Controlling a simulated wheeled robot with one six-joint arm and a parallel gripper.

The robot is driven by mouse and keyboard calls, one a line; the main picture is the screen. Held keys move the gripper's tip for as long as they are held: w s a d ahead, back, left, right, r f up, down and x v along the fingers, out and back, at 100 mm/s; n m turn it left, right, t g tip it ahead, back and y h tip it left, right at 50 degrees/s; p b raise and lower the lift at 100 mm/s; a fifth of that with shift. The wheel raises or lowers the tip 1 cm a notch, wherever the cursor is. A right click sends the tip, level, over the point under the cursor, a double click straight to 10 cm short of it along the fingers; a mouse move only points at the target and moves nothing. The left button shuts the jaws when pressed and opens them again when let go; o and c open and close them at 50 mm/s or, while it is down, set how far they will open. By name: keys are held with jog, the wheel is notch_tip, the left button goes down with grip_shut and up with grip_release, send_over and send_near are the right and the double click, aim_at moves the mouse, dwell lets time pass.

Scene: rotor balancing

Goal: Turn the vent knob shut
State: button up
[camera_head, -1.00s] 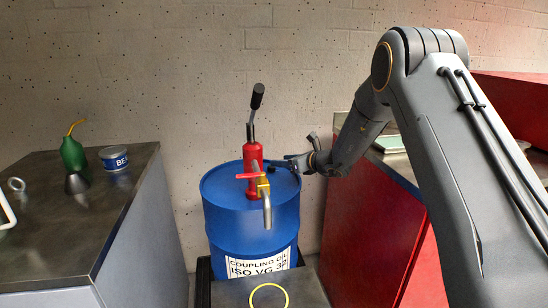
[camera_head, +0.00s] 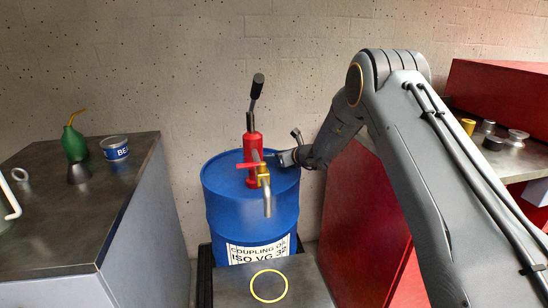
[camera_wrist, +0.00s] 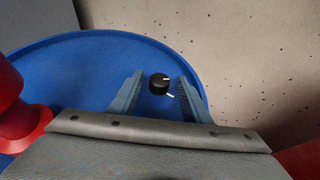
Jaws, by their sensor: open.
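The vent knob (camera_wrist: 159,84) is a small black round knob on the blue drum's lid (camera_wrist: 85,60) in the wrist view. A white line on its top points right, and a separate white mark lies on the lid at its lower right; the two do not line up. My gripper (camera_wrist: 160,78) is open, with one finger on each side of the knob and a gap visible on both sides. In the head view, my gripper (camera_head: 284,157) is low over the right part of the drum (camera_head: 225,205) and the knob cannot be made out.
A red hand pump (camera_head: 252,150) with a brass tap (camera_head: 263,176) stands on the drum, close left of my gripper. The wall (camera_wrist: 240,60) is close behind. A left bench (camera_head: 60,230) holds a green oil can (camera_head: 74,145) and a blue tin (camera_head: 115,148). A red cabinet (camera_head: 365,210) stands right.

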jog(key=c, duration=1)
jog(key=shift+c, duration=0.2)
jog(key=shift+f, duration=0.1)
jog(key=n+g+y+b, duration=0.1)
jog(key=n+g+b, duration=0.1)
jog(key=b, duration=0.1)
jog(key=shift+w+d+f+y, duration=0.15)
jog(key=shift+w+d+y, duration=0.05)
jog(key=shift+y, duration=0.2)
jog(key=n+g+b, duration=0.1)
jog(key=b, duration=0.1)
jog(key=n+g+y+b, duration=0.1)
jog(key=n+b, duration=0.1)
jog(key=shift+w+d+g, duration=0.1)
jog(key=shift+w+g, duration=0.1)
jog(key=shift+g, duration=0.2)
jog(key=n+g+y+b, duration=0.1)
jog(key=n+g+b, duration=0.2)
jog(key=b, duration=0.4)
jog(key=shift+w+b, duration=0.2)
jog(key=shift+b, duration=0.1)
jog(key=shift+n+g+b, duration=0.5)
jog(key=shift+g+b, duration=0.3)
jog(key=shift+b, duration=0.5)
jog(key=shift+r, duration=0.2)
